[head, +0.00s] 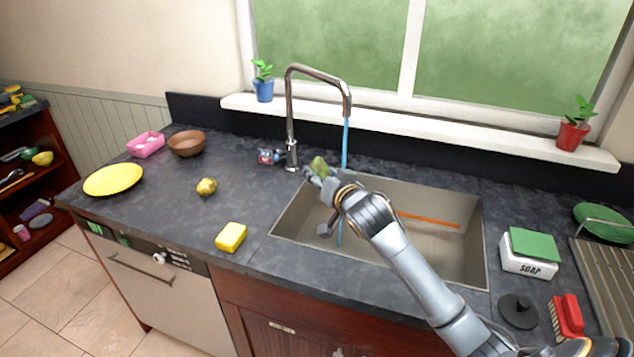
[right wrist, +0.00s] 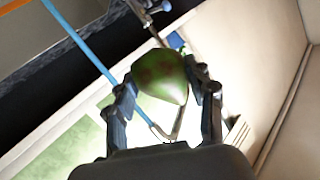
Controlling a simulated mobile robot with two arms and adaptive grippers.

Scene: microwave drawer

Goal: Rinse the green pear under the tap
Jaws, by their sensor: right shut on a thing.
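The green pear (head: 318,166) is held in my right gripper (head: 322,178) above the left back part of the sink. In the right wrist view the pear (right wrist: 160,75) sits between both fingers of the right gripper (right wrist: 165,88). The chrome tap (head: 291,110) arches over the sink, and a blue stream of water (head: 345,145) falls from its spout. In the head view the pear is a little left of the stream. In the wrist view the stream passes left of the pear, apparently apart from it. My left gripper is in neither view.
The sink (head: 440,255) holds an orange stick-like item (head: 428,219). A yellow sponge (head: 231,237), a yellowish round fruit (head: 206,187), a brown bowl (head: 187,143) and a yellow plate (head: 113,179) lie left. A soap box (head: 528,266), a dark stopper (head: 518,311) and a red brush (head: 567,316) are right.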

